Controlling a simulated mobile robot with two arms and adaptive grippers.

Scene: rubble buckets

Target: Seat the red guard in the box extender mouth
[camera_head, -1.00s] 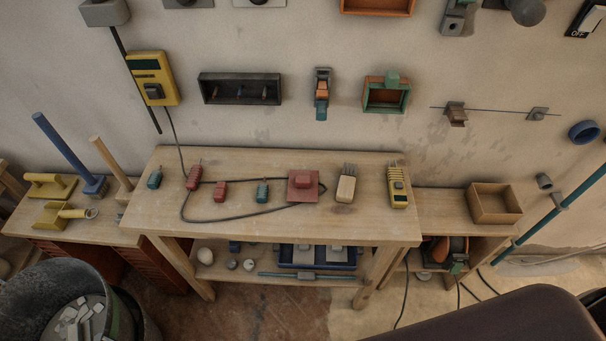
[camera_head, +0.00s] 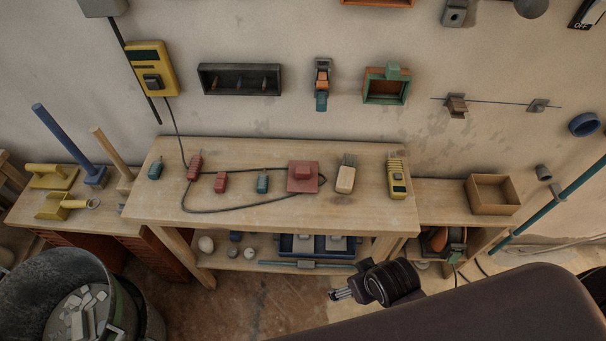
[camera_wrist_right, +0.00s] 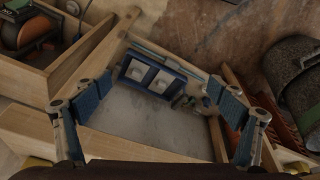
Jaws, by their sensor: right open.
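The red guard (camera_head: 303,177) looks to be the red square plate with a raised block, lying flat on the workbench. The box extender (camera_head: 386,86) looks to be the green-rimmed box with an orange inside, fixed to the wall above the bench's right half. Its mouth faces outward, with a green block at its top edge. My right gripper (camera_head: 342,294) is in front of the bench, low at the bottom right of the head view, apart from both. It is open and empty; its spread fingers also show in the right wrist view (camera_wrist_right: 150,112). My left gripper is out of view.
The workbench (camera_head: 240,222) also holds small red and teal pieces, a cable loop, a white-bodied piece (camera_head: 346,174) beside the guard and a yellow tool (camera_head: 397,180). A blue tray (camera_head: 318,245) sits on the shelf below. A rubble bucket (camera_head: 35,292) stands at the left.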

